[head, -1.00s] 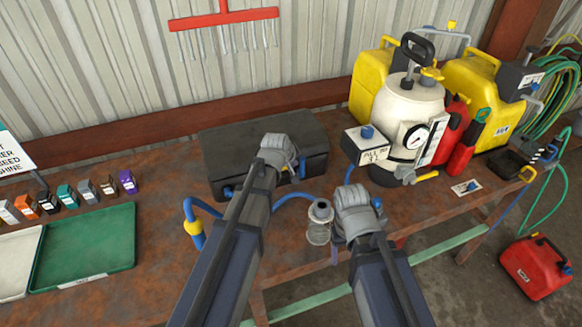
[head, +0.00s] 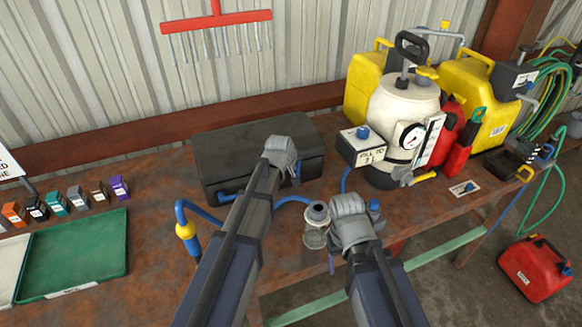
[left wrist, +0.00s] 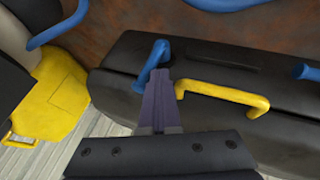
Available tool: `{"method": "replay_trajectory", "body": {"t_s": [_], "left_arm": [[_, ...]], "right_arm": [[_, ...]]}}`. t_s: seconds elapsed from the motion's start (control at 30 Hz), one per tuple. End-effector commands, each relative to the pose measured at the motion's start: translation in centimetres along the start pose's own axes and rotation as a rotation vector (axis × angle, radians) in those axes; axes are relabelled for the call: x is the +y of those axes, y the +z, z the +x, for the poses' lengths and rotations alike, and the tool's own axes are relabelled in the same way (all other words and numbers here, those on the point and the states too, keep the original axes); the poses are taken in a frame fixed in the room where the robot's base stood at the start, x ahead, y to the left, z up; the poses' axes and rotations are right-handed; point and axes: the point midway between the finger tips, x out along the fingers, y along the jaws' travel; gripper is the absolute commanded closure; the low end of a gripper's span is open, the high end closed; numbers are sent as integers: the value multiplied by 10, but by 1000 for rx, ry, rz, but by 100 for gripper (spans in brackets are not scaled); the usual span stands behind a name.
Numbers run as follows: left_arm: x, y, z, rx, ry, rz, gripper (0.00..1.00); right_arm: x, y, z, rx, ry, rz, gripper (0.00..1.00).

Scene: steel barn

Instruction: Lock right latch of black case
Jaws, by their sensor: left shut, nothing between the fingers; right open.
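The black case (head: 225,145) lies closed on the rusty bench. Its right latch, a blue bent bar, shows in the left wrist view (left wrist: 143,75) and as a sliver in the head view (head: 298,172). My left gripper (left wrist: 160,88) is shut and empty, its tips right beside that latch; I cannot tell whether they touch. The latch's exact angle is unclear. The left latch (head: 229,197) is blue, at the case's front left. The case's yellow handle (left wrist: 225,95) shows in the left wrist view. My right gripper (head: 349,208) is open, over the bench's front edge.
A blue hose (head: 292,200) crosses before the case. A green tray (head: 75,262) is at left.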

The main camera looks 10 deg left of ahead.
Motion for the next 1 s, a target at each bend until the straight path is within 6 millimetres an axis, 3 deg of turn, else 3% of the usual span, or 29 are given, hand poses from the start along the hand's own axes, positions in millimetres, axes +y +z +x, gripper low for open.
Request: {"method": "replay_trajectory", "body": {"t_s": [0.33, 0.6, 1.0], "left_arm": [[10, -1, 0, -3, -71, 39, 100], [29, -1, 6, -7, -246, 131, 100], [52, 8, 21, -12, -551, 286, 100]], "right_arm": [[1, 1, -9, 0, 0, 0, 30], [2, 1, -20, 0, 0, -1, 30], [1, 0, -9, 0, 0, 0, 30]]}}
